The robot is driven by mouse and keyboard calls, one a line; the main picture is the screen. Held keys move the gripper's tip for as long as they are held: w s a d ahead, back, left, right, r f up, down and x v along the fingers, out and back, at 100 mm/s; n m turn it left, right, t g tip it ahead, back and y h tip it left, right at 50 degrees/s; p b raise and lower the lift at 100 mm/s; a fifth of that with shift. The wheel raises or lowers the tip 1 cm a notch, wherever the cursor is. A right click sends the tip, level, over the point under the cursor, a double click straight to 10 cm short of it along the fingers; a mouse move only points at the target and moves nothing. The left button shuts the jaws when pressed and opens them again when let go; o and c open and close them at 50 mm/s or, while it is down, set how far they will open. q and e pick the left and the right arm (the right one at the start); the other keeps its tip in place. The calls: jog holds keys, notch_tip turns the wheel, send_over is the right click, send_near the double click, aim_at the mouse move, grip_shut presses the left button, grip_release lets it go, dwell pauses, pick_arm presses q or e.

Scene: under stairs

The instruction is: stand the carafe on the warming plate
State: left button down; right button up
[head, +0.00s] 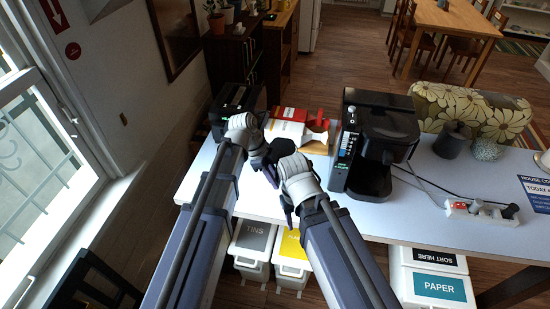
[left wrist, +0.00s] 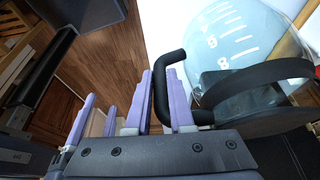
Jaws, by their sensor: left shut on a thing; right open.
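The coffee machine (head: 352,130), black with a control panel, stands on the white table. Its warming plate (head: 370,187) is the low base under the brewing head and looks empty. The carafe (head: 283,147) shows in the head view mostly as a dark shape beside my left gripper (head: 262,160). In the left wrist view the carafe (left wrist: 222,45) is clear glass with white level marks and a black band. My left gripper (left wrist: 163,98) is shut on its black handle (left wrist: 160,72). My right gripper (head: 289,208) is open and empty near the table's front edge.
A red-and-white carton (head: 289,118) and an opened box (head: 316,138) lie behind the carafe. A black appliance (head: 232,105) stands at the back left. A power strip (head: 478,209), dark canister (head: 452,139) and cables are right of the machine. The tabletop (head: 420,215) is clear in front there.

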notch_tip(320, 180, down, 6)
jog(key=b, duration=0.6)
